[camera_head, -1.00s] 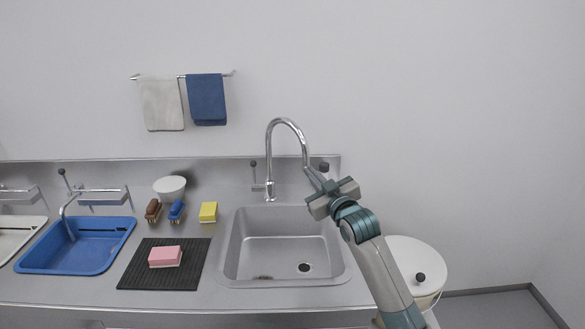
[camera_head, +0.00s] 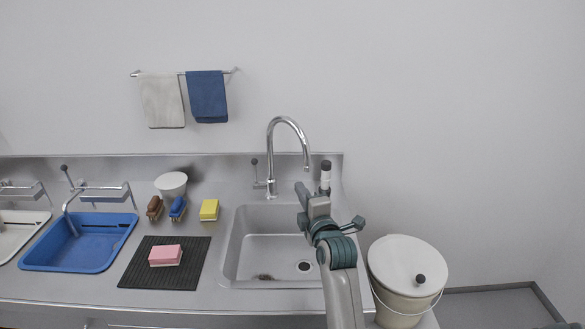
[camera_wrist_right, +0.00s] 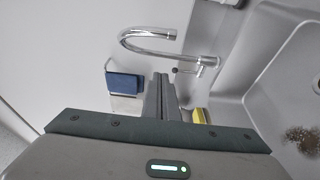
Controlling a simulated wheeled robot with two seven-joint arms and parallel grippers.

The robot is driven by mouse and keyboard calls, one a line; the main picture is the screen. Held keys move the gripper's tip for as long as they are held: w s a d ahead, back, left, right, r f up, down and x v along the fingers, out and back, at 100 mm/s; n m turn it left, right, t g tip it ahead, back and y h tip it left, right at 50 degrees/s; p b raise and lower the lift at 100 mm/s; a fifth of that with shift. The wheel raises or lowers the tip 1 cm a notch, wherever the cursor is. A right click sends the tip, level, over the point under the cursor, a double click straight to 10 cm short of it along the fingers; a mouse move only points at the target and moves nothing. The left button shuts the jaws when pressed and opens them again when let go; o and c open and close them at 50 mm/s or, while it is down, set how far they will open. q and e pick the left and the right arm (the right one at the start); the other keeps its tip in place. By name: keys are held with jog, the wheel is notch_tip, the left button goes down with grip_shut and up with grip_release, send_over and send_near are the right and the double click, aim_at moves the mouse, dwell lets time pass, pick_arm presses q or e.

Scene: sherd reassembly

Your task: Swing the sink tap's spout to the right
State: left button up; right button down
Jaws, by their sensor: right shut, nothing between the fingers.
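The chrome sink tap (camera_head: 270,160) stands behind the right sink basin (camera_head: 232,262). Its gooseneck spout (camera_head: 290,121) arches to the right, with its open end hanging at the right side. My right gripper (camera_head: 299,187) is shut and empty, below the spout's end and over the back of the basin, apart from the spout in the head view. In the right wrist view the shut fingers (camera_wrist_right: 160,82) show in the middle, with the spout (camera_wrist_right: 148,34) above them in the picture. My left gripper is not in view.
A pink sponge (camera_head: 165,256) lies on a black mat (camera_head: 136,273) left of the basin. Brushes and a yellow sponge (camera_head: 209,210) stand behind it. A dark-capped bottle (camera_head: 325,180) stands right of the tap. A lidded white bucket (camera_head: 398,258) is at the right.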

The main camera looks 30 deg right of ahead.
dwell(0.3)
jog(key=shift+w, duration=0.1)
jog(key=w+d+p, duration=0.5)
jog(key=w+d, duration=0.1)
jog(key=w, duration=0.3)
jog(key=shift+w+d, duration=0.15)
jog(key=shift+d, duration=0.25)
dwell(0.4)
